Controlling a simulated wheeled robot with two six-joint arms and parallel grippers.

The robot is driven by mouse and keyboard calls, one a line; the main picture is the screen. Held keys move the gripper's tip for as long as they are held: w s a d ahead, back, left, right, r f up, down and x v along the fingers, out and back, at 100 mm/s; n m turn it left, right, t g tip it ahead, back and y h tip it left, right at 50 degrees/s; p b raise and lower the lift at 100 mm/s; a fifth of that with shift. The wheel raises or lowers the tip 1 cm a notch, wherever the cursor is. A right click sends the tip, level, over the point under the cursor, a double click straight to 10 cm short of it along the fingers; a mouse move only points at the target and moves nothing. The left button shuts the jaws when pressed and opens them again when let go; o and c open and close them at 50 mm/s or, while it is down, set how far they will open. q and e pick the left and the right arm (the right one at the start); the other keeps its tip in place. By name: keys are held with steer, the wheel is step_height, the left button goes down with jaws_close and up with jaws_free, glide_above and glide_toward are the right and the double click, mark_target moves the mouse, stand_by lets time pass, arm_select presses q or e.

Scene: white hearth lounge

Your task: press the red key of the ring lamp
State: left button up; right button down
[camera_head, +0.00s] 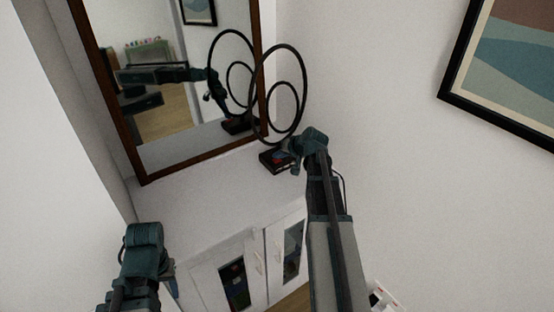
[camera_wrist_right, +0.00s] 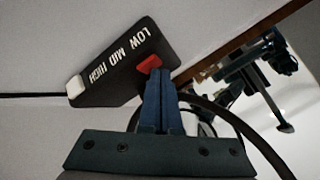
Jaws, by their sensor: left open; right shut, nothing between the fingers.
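The ring lamp (camera_head: 302,75) stands on the white cabinet, with black rings above a dark base (camera_head: 267,160). In the right wrist view the base (camera_wrist_right: 122,72) carries the words LOW, MID and HIGH, a white key (camera_wrist_right: 76,87) and a red key (camera_wrist_right: 149,63). My right gripper (camera_head: 293,150) is at the base. Its shut, empty fingers (camera_wrist_right: 156,76) reach up to the red key and overlap its lower edge in the picture; I cannot tell whether they touch it. My left gripper (camera_head: 148,262) is at the lower left, away from the lamp, its fingers hardly visible.
A wood-framed mirror (camera_head: 127,137) stands behind the lamp and reflects it and my arm. The cabinet top (camera_head: 195,200) is bare left of the lamp. Its front has glass-paned doors (camera_head: 262,262). A framed picture (camera_head: 515,70) hangs on the right wall.

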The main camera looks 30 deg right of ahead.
mark_target(278, 162)
steer(key=shift+r+p, duration=0.35)
steer(key=shift+r, duration=0.2)
steer(key=shift+r, duration=0.15)
step_height(278, 162, up, 5)
steer(key=p, duration=0.5)
steer(key=shift+a, duration=0.1)
stand_by(0.4)
